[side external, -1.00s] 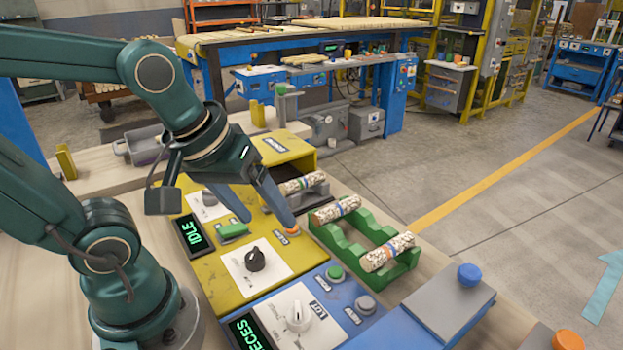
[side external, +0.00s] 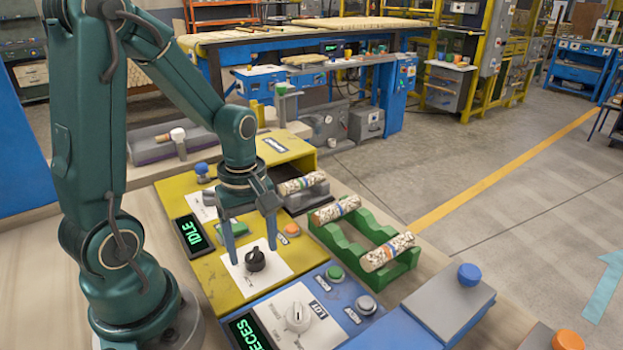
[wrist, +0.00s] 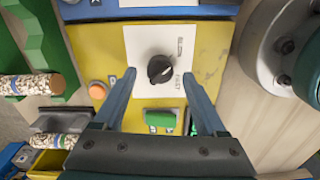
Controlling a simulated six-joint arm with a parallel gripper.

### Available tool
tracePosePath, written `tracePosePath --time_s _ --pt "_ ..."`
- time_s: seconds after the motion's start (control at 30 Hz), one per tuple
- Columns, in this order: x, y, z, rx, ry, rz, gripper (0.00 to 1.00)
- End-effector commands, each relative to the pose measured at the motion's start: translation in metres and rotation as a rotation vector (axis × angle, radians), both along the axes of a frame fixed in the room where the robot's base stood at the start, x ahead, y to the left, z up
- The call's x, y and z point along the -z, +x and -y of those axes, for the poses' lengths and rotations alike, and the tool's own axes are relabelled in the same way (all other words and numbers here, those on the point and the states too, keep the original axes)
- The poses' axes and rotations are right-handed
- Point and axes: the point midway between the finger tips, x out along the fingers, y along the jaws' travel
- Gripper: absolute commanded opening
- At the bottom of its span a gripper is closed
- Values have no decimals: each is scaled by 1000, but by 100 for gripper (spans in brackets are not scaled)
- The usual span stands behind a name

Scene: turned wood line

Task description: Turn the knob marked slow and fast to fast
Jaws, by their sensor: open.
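The black knob (side external: 255,260) stands on a white plate on the yellow panel. In the wrist view the knob (wrist: 160,70) sits near the top middle, with the words SLOW and FAST printed to its right. A small pale mark shows on the knob, but I cannot tell surely which word it points at. My gripper (side external: 252,254) points down over the knob, open and empty. In the wrist view its fingertips (wrist: 159,74) lie on either side of the knob, apart from it. How far they are above the plate is unclear.
A green rocker switch (wrist: 160,117) and an orange button (side external: 292,230) are close to the knob. The blue panel in front carries a white knob (side external: 298,317) and a green button (side external: 335,273). A green rack (side external: 350,246) with patterned cylinders stands to the right.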

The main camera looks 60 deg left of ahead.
Motion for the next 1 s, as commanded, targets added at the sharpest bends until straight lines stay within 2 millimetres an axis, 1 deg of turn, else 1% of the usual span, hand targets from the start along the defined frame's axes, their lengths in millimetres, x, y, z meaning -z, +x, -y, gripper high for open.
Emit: tracePosePath --time_s 0.1,0.2,0.5,0.57,0.6,0.7,1.0 --pt "10 -1 0 1 -1 -3 74" --pt "15 -1 0 2 -1 -2 74" --pt "17 0 0 2 1 2 74" --pt "16 0 0 2 1 2 51" --pt "16 0 0 2 1 2 36" --pt "16 0 0 2 1 2 0" --pt "16 0 0 28 1 2 0"
